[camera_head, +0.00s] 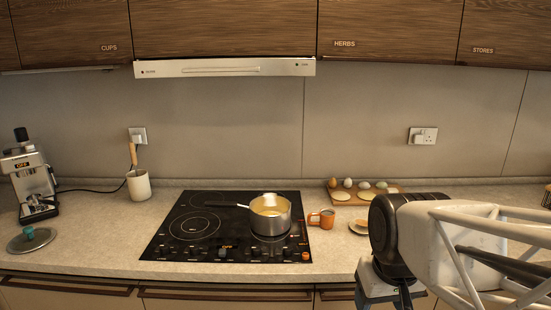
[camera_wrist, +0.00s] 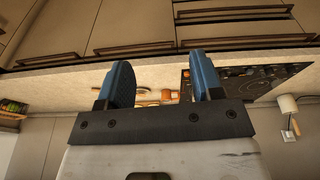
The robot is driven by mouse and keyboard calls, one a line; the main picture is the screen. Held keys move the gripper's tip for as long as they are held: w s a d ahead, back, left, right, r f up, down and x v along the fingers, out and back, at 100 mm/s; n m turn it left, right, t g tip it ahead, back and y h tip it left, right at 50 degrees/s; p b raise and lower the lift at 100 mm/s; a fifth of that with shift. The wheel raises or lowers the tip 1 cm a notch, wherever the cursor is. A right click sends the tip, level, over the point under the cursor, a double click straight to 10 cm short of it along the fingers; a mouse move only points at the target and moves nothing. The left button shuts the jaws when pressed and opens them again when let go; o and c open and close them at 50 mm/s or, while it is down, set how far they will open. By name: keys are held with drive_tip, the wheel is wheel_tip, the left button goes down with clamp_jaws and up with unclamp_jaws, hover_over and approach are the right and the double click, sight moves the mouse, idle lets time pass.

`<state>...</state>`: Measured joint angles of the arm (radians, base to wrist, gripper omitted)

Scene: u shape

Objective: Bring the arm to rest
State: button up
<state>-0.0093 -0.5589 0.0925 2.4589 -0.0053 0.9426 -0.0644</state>
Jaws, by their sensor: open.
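My arm comes in from the right edge in the head view, in front of the counter's right part. My gripper (camera_wrist: 160,78) shows in the wrist view with two blue fingers spread apart and nothing between them that it holds. In the head view the gripper (camera_head: 384,284) is low at the bottom, by the counter's front edge, and its fingertips are not clearly visible. The wrist view appears upside down, with drawer fronts at the top and the counter beyond the fingers.
A pot (camera_head: 270,222) stands on the black hob (camera_head: 180,247). An orange mug (camera_head: 322,219) stands right of the hob. A wooden board (camera_head: 392,186) with eggs lies behind my arm. A coffee machine (camera_head: 30,178), glass lid (camera_head: 31,239) and utensil crock (camera_head: 139,186) stand left.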

drive_tip(key=shift+m, duration=0.5)
drive_tip(key=shift+s+d+f, duration=0.1)
drive_tip(key=shift+s+f, duration=0.1)
drive_tip(key=shift+s, duration=0.5)
drive_tip(key=shift+s+d+f, duration=0.1)
drive_tip(key=shift+s+f, duration=0.05)
drive_tip(key=shift+s, duration=0.6)
drive_tip(key=shift+s+d+f, duration=0.1)
drive_tip(key=shift+s+f, duration=0.1)
drive_tip(key=shift+s, duration=0.5)
